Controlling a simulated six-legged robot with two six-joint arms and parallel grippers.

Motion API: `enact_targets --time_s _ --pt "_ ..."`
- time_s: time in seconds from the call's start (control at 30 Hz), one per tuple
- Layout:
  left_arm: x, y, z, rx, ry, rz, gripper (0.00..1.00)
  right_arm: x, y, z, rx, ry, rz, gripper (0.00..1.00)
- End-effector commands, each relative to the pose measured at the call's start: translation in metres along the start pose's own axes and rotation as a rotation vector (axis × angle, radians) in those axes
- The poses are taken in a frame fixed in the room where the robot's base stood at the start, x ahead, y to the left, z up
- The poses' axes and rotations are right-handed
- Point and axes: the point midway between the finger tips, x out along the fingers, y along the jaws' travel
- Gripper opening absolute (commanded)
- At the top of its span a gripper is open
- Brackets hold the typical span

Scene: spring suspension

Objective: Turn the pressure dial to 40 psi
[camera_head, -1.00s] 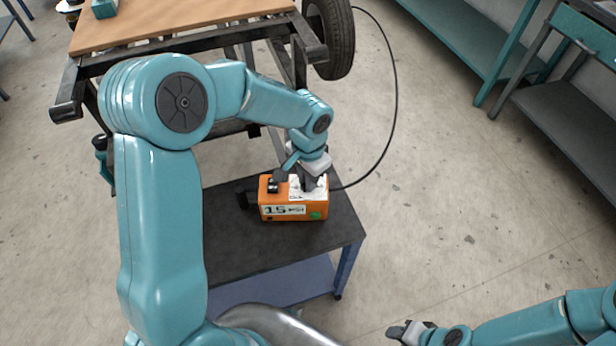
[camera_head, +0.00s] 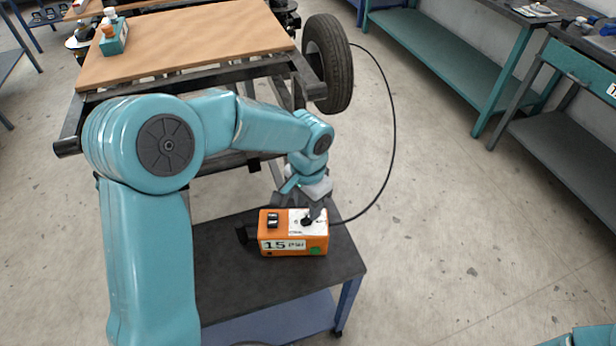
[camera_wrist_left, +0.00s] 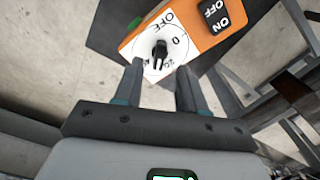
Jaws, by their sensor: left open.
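The orange pressure unit (camera_head: 292,247) sits on a dark cart top. Its display reads 15 PSI in the head view. The black dial knob (camera_wrist_left: 160,52) stands on a white round scale (camera_wrist_left: 165,42) with OFF, 0 and 20 legible in the left wrist view; other marks are hidden or too small. A black ON/OFF rocker switch (camera_wrist_left: 215,14) is beside it, and it also shows in the head view (camera_head: 272,220). My left gripper (camera_wrist_left: 160,78) is open, its fingers just short of the knob and to either side of it, apart from it. My right gripper is out of view.
The dark cart top (camera_head: 235,278) has free room around the unit. A black hose (camera_head: 393,120) runs from the unit to the tire (camera_head: 330,62). A wooden-topped table (camera_head: 190,45) stands behind, with a teal holder (camera_head: 113,40) on it.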

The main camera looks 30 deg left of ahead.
Motion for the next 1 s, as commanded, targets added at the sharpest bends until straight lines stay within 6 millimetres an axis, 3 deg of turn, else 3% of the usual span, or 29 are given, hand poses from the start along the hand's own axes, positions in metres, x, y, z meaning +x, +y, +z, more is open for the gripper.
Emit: enact_targets --time_s 0.1,0.3,0.5,0.9,1.0 --pt "-0.035 0.000 -0.001 0.000 0.007 -0.002 0.40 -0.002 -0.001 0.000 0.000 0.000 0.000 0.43" --pt "-0.086 0.000 -0.001 0.001 0.006 -0.001 0.40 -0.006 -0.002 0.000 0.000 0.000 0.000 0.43" --pt "-0.116 0.000 -0.001 0.001 0.003 -0.001 0.40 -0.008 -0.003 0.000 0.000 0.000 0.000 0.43" --pt "-0.124 0.000 0.000 0.001 0.001 0.000 0.40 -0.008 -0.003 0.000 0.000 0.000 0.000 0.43" --pt "-0.117 0.000 0.000 0.000 0.003 -0.001 0.40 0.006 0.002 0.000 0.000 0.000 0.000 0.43"
